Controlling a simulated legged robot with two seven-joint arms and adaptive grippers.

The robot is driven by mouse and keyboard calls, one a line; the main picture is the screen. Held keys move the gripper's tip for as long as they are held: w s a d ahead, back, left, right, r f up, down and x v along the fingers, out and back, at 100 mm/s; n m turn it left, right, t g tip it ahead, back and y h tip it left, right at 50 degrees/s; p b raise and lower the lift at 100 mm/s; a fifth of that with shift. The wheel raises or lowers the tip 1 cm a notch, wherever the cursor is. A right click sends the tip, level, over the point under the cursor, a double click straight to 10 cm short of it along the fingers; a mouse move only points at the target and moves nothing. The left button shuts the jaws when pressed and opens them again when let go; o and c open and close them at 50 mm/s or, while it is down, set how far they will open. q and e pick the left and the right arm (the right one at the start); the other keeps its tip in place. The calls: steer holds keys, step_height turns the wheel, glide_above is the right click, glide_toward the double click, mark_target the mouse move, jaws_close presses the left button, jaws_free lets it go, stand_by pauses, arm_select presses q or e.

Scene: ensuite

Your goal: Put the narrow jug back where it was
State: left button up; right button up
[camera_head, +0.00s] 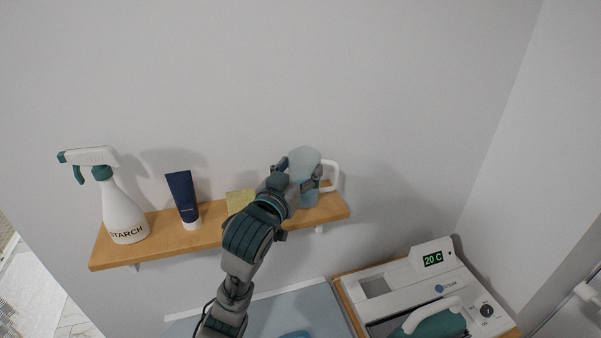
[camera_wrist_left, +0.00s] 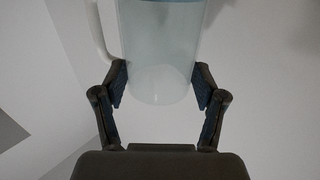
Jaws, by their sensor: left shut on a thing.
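The narrow jug (camera_head: 305,160) is a pale blue, see-through vessel with a white handle on its right side. It is at the right end of the wooden shelf (camera_head: 215,239) in the head view. My left gripper (camera_head: 299,181) is shut around the jug's body. In the left wrist view the jug (camera_wrist_left: 158,50) stands between the two fingers of the gripper (camera_wrist_left: 160,88), with its handle at the left. My arm hides part of the jug's lower body, so I cannot tell whether its base touches the shelf. My right gripper is not in view.
On the shelf stand a white starch spray bottle (camera_head: 124,213), a dark blue tube (camera_head: 183,195) and a yellowish item (camera_head: 239,200), partly hidden by my gripper. Below right is a white machine (camera_head: 398,285) with a "20 C" display. The wall is close behind the shelf.

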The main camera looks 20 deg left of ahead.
arm_select(q)
steer(key=shift+s+d, duration=0.1)
steer(key=shift+s, duration=0.1)
steer(key=o, duration=1.7)
steer(key=shift+s+d, duration=0.15)
steer(key=shift+s, duration=0.05)
steer(key=shift+o, duration=0.6)
steer(key=shift+d, duration=0.2)
steer(key=shift+w, duration=0.2)
steer(key=shift+s+a, duration=0.1)
steer(key=shift+s, duration=0.1)
steer(key=s+a+b, duration=0.1)
steer(key=s, duration=1)
steer(key=shift+s+a+b, duration=0.2)
steer(key=shift+s+b, duration=0.1)
steer(key=shift+s, duration=0.05)
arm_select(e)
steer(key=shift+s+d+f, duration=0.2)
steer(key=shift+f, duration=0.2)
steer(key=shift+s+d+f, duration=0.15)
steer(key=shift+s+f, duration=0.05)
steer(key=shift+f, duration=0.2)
arm_select(q)
steer(key=shift+a, duration=0.1)
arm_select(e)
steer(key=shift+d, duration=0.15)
